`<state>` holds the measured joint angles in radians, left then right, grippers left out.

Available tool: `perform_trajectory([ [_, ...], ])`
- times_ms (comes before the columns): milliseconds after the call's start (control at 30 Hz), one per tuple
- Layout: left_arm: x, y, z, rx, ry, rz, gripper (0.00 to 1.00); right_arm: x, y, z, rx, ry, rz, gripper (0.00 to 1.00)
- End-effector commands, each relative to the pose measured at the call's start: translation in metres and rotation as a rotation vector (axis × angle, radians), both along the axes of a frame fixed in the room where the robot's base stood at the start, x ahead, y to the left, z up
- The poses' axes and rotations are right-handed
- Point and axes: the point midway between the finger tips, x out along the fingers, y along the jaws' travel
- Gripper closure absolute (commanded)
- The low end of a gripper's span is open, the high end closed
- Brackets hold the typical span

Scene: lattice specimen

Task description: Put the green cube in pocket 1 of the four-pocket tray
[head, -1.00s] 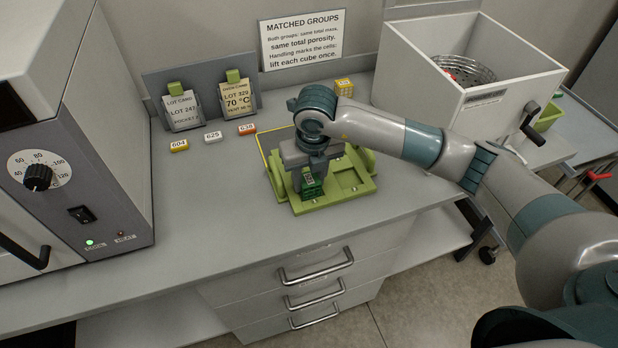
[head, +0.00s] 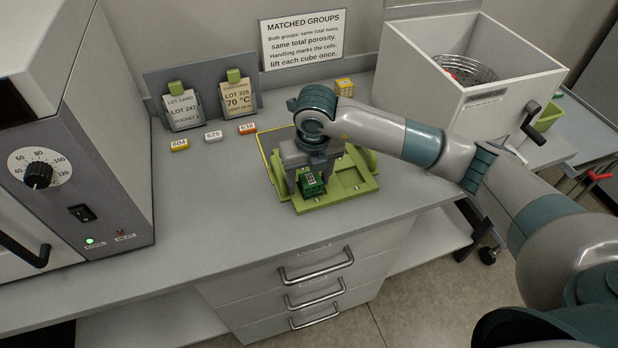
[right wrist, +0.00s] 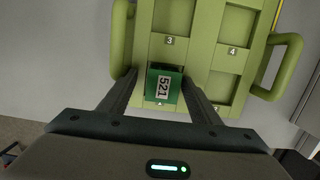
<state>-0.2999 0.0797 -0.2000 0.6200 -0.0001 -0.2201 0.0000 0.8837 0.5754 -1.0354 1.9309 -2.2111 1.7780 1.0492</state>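The green cube (head: 312,184), with a white label reading 521, is at the near-left pocket of the light green four-pocket tray (head: 345,197). In the right wrist view the cube (right wrist: 164,84) is upright below the pocket marked 3. The number by its own pocket is mostly covered, and I cannot tell how deep the cube sits. My right gripper (head: 313,178) points down over it. Its fingers (right wrist: 160,82) stand either side of the cube, with a gap showing at the left finger, so it looks open. My left gripper is out of view.
Small tags 604 (head: 179,145), 625 (head: 213,136) and 630 (head: 247,129) lie behind the tray, before two lot cards (head: 182,112). An oven (head: 75,150) stands at left. A white box (head: 480,85) with a crank stands at right. The counter left of the tray is clear.

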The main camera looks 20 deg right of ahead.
Motion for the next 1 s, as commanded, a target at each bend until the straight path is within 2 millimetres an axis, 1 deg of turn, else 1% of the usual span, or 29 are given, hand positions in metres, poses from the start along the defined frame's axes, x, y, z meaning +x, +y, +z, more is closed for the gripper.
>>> perform_trajectory([
  [33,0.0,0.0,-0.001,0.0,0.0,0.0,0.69,-0.002,-0.001,-0.005,-0.005,0.008,-0.002,0.4],
  [67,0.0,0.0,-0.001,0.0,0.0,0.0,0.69,-0.002,-0.001,-0.005,-0.005,0.009,-0.003,0.33],
  [100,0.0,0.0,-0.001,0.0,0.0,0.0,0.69,-0.002,-0.002,-0.005,-0.005,0.009,-0.003,0.29],
  [167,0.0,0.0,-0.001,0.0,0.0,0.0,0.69,-0.002,-0.002,-0.005,-0.005,0.009,-0.003,0.28],
  [200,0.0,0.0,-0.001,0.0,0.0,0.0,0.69,-0.002,-0.002,-0.005,-0.005,0.009,-0.002,0.24],
  [633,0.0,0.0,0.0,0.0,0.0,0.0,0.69,-0.004,0.0,-0.005,-0.004,0.012,0.002,0.24],
  [767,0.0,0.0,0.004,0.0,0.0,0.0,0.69,-0.004,0.0,0.001,-0.004,0.01,0.002,0.24],
  [1000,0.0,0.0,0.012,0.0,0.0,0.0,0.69,-0.005,-0.001,0.018,-0.003,0.006,0.0,0.24],
])
